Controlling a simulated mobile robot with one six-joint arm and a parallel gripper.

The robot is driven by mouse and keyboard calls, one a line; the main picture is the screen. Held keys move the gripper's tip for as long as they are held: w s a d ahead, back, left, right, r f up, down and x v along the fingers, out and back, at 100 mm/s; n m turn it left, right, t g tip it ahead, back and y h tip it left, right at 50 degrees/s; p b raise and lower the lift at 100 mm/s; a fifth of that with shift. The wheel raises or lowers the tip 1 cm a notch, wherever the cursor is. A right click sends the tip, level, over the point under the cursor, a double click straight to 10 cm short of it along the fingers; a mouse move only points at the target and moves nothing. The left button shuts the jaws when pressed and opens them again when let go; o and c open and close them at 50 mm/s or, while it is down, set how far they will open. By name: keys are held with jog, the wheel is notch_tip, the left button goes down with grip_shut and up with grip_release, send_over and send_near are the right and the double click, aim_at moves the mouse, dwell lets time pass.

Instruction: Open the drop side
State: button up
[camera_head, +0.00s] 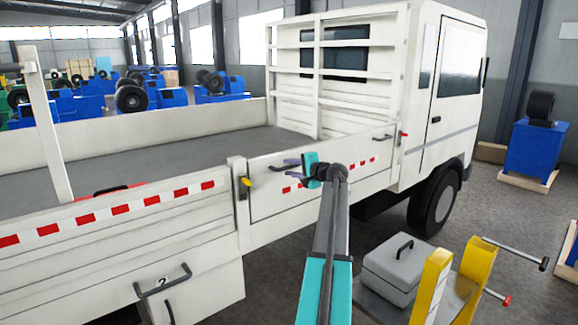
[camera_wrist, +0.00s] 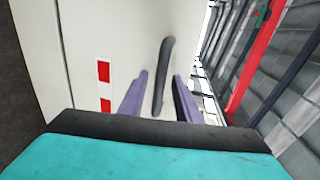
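The white truck's drop side has a front panel (camera_head: 345,172) and a rear panel (camera_head: 130,235), both upright with red-and-white stripes. A yellow latch lever (camera_head: 247,182) is on the post between them. A red lever (camera_head: 404,133) is at the cab end. My gripper (camera_head: 283,167) is at the outer face of the front panel. In the wrist view, a dark bar handle (camera_wrist: 165,70) on the white panel lies between the open purple fingers, with gaps on both sides. Whether the fingers touch it cannot be told.
A grey box (camera_head: 398,262) with a black handle rests on a carrier with yellow uprights (camera_head: 478,272) at the lower right. The truck bed (camera_head: 180,155) is mostly bare. A dark handle (camera_head: 163,283) is on a white box below the rear panel. Blue machines stand behind.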

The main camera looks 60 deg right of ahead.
jog(key=shift+w+d+f, duration=0.1)
jog(key=shift+w+d, duration=0.1)
jog(key=shift+w, duration=0.45)
grip_shut()
jog(key=shift+a+f, duration=0.1)
jog(key=shift+f, duration=0.05)
